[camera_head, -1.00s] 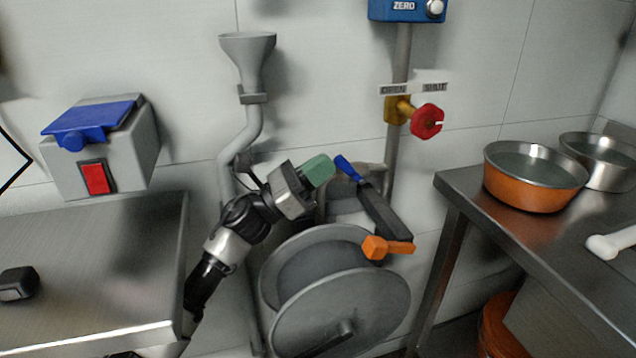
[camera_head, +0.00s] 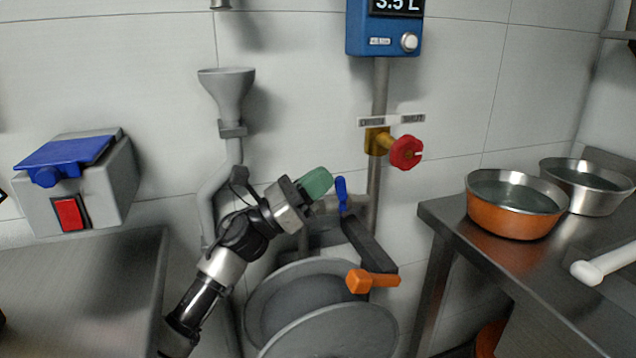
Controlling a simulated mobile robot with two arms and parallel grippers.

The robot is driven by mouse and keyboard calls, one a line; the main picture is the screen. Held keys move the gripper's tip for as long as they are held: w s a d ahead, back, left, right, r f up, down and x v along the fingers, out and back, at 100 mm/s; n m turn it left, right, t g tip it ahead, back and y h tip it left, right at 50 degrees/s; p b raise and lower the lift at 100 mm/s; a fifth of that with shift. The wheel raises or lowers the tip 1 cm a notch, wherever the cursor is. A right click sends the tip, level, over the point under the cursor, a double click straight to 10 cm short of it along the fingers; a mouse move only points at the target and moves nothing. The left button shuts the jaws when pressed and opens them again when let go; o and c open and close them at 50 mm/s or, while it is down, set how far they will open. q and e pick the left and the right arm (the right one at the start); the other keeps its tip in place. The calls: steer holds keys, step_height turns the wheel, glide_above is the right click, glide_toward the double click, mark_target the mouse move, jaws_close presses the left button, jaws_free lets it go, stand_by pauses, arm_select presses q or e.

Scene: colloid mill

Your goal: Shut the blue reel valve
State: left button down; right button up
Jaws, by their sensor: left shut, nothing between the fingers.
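The blue reel valve lever (camera_head: 341,194) stands nearly upright on the grey pipe behind the hose reel (camera_head: 325,330). My left gripper (camera_head: 317,182), with green fingers, comes in from the lower left and is shut and empty. Its fingertips are just left of the lever, very close to it. I cannot tell whether they touch. The lever's foot meets the pipe near the reel's dark arm. My right gripper is not in view.
The dark arm with an orange end (camera_head: 372,281) juts out above the reel. A red knob (camera_head: 406,152) sits on the wall pipe under the blue meter box (camera_head: 384,28). A steel table with an orange pan (camera_head: 515,205) stands right, and a switch box (camera_head: 78,190) left.

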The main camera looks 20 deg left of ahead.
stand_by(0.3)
arm_select(q)
steer(key=b+v, duration=0.1)
steer(key=v, duration=0.9)
steer(key=shift+s+a+f, duration=0.2)
steer(key=shift+a+f, duration=0.05)
steer(key=shift+a, duration=0.05)
